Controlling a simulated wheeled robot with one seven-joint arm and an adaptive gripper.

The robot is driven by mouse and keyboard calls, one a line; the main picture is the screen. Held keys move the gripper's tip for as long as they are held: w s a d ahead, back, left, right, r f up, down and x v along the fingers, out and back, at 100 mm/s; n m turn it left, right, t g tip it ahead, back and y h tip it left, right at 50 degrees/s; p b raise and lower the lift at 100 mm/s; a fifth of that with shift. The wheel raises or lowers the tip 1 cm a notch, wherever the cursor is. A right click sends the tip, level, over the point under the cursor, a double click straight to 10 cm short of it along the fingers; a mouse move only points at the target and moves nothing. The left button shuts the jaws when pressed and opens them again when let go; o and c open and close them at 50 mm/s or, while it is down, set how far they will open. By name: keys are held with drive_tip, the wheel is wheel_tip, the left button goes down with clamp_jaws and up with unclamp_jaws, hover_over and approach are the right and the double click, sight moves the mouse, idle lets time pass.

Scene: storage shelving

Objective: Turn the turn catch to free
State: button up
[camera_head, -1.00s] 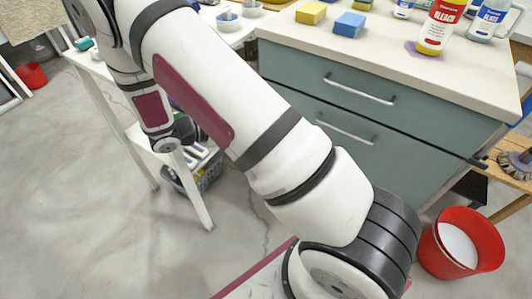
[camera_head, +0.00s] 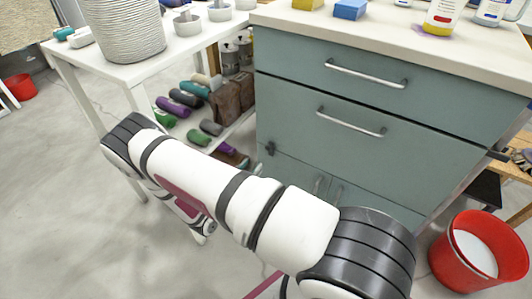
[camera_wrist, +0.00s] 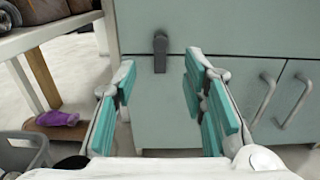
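The turn catch (camera_wrist: 160,52) is a small dark grey lever. In the wrist view it stands upright across the seam between a drawer front and the panel below it. In the head view the catch (camera_head: 270,148) sits near the left edge of the green-grey cabinet (camera_head: 370,132), under the lower drawer. My gripper (camera_wrist: 160,77) is open and empty, with teal-padded fingers. In the wrist view the catch shows between and beyond the fingertips, with no contact visible. The fingers cannot be made out in the head view.
Two door handles (camera_wrist: 263,97) are right of the catch in the wrist view. Drawer handles (camera_head: 352,122) stick out above. A white table and a shelf with several rolled items (camera_head: 185,97) stand left of the cabinet. A red bucket (camera_head: 440,262) stands right. Floor at left is open.

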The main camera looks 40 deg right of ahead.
sight(267, 149)
drive_tip(key=b+x, duration=0.3)
drive_tip(key=x, duration=0.7)
drive_tip(key=shift+w+d, duration=0.1)
drive_tip(key=shift+d, duration=0.15)
drive_tip(key=shift+c, duration=0.6)
clamp_jaws()
